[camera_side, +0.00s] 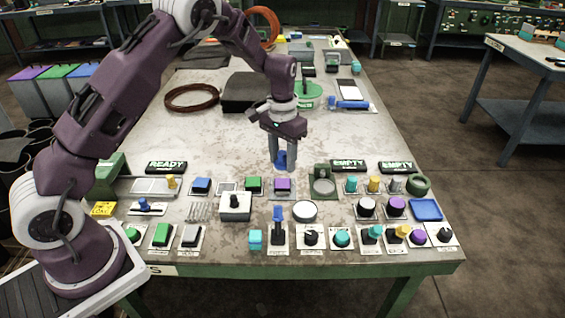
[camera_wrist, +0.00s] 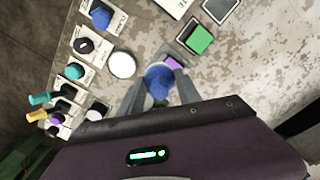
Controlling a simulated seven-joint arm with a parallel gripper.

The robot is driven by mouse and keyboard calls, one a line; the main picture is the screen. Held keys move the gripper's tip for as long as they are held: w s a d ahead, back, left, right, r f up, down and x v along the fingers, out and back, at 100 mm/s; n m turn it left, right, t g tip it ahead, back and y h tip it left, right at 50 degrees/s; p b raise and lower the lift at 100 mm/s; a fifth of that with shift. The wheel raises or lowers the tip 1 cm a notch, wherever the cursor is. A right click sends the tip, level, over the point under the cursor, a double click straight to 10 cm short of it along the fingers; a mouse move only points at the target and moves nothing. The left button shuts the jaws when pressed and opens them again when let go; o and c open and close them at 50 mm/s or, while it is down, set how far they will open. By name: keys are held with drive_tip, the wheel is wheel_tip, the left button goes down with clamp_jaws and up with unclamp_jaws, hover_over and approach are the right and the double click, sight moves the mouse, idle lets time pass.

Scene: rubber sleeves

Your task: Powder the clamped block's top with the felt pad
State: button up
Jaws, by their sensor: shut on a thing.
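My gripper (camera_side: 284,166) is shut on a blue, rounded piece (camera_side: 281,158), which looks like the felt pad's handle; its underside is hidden. In the wrist view the blue piece (camera_wrist: 158,80) sits between the two grey fingers. A purple block (camera_side: 282,185) sits on a grey plate just in front of and below my gripper in the side view. It also shows in the wrist view (camera_wrist: 174,62), partly hidden behind the blue piece. The held piece appears above the bench, apart from the block. I cannot make out clamp jaws on the block.
A green block (camera_side: 253,184) and a blue block (camera_side: 201,185) stand left of the purple one. A round white dish (camera_side: 305,210) lies in front to the right, and a green fixture (camera_side: 323,181) stands right. Knobs and switches crowd the front. The bench (camera_side: 215,135) behind is clearer.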

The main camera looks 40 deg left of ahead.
sight(283, 188)
drive_tip(key=shift+f, duration=0.1)
drive_tip(key=shift+f, duration=3.35)
drive_tip(key=shift+w+a+f, duration=0.3)
drive_tip(key=shift+w+f, duration=0.05)
drive_tip(key=shift+f, duration=0.3)
drive_tip(key=shift+w+a, duration=1.85)
drive_tip(key=shift+s+d, duration=2.15)
drive_tip(key=shift+r, duration=4.1)
